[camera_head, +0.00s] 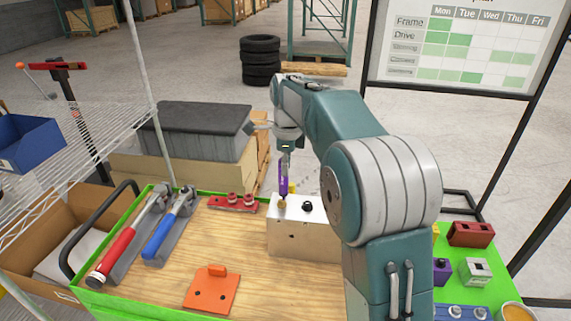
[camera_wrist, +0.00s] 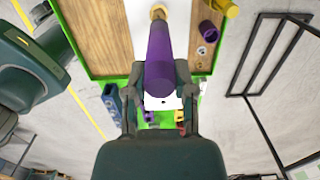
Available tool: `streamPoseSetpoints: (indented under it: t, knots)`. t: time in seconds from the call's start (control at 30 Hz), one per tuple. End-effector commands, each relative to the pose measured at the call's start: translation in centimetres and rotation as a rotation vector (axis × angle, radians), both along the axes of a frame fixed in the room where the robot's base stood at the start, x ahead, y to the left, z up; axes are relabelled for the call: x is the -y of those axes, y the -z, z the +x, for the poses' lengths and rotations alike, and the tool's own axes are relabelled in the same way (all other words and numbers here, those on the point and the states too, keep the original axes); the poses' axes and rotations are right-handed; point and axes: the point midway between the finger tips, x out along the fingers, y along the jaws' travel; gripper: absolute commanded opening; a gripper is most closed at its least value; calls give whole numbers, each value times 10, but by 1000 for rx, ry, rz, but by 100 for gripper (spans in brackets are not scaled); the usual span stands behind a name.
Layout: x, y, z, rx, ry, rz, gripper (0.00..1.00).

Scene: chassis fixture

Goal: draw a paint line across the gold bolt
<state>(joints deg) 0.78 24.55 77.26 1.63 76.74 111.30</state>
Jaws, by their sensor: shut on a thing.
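The gold bolt (camera_head: 282,204) sits on top of a pale metal block (camera_head: 302,240), at its left end. A dark bolt (camera_head: 308,206) stands beside it. My gripper (camera_head: 285,152) is above the block, shut on a purple paint marker (camera_head: 283,178), which points down. The marker's tip is at or just above the gold bolt; I cannot tell if they touch. In the wrist view the marker (camera_wrist: 160,55) runs between my fingers (camera_wrist: 158,78) toward the gold bolt (camera_wrist: 158,11), which the marker partly hides. No paint line can be made out on the bolt.
The block stands on a wooden worktop (camera_head: 240,255) with a green rim. Small coloured parts (camera_head: 472,233) are at the right.

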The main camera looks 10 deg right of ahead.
Motion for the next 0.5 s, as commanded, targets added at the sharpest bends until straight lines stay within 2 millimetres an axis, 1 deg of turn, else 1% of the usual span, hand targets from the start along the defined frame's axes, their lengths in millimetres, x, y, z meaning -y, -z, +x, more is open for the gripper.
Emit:
streamPoseSetpoints:
  t: [0.5]
  knots:
    - [-1,4,0,0,0,0,0]
